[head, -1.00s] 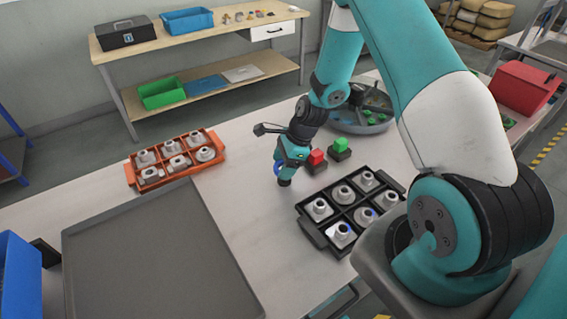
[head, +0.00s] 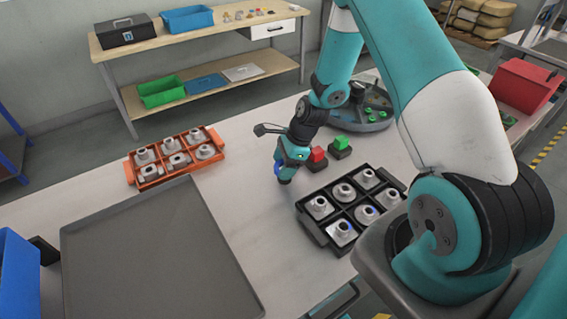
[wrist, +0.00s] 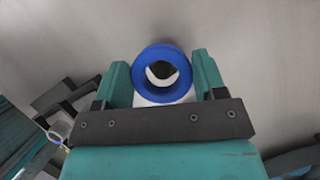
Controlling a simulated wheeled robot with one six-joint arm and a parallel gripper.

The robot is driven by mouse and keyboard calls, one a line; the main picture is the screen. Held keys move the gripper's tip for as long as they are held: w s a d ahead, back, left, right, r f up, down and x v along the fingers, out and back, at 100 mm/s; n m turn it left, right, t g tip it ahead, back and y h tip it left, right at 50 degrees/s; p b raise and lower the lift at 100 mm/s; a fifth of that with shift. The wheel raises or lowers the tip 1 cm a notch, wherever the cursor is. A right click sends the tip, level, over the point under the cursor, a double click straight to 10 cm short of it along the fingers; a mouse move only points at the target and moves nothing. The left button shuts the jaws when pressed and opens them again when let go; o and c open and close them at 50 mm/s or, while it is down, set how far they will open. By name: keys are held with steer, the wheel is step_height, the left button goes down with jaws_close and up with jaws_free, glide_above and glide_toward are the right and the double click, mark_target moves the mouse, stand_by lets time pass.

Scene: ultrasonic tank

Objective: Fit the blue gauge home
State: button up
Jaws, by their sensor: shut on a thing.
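The blue gauge (wrist: 141,76) is a thick blue ring in the wrist view. It sits between the two fingers of my gripper (wrist: 162,80), which is shut on it. A pale surface and a dark patch show through its hole. In the head view my gripper (head: 284,178) points down over the light table, left of the red block and the black tray, and a bit of blue shows at it. Its exact height above the table is hard to tell. The black tray (head: 313,233) holds several grey metal fittings in compartments; some show small blue marks.
A red block (head: 318,154) and a green block (head: 342,142) on dark bases stand close right of my gripper. An orange tray (head: 150,184) of fittings lies left. A round grey tray (head: 350,126) is behind. A large grey tray (head: 150,255) lies front left. Table between is clear.

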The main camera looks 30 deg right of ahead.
steer(key=shift+f+b, duration=0.7)
steer(key=shift+f, duration=0.65)
stand_by(2.6)
steer(key=o, duration=1.1)
steer(key=shift+o, duration=0.2)
steer(key=b+v, duration=0.3)
steer(key=v, duration=1.4)
steer(key=shift+r, duration=0.25)
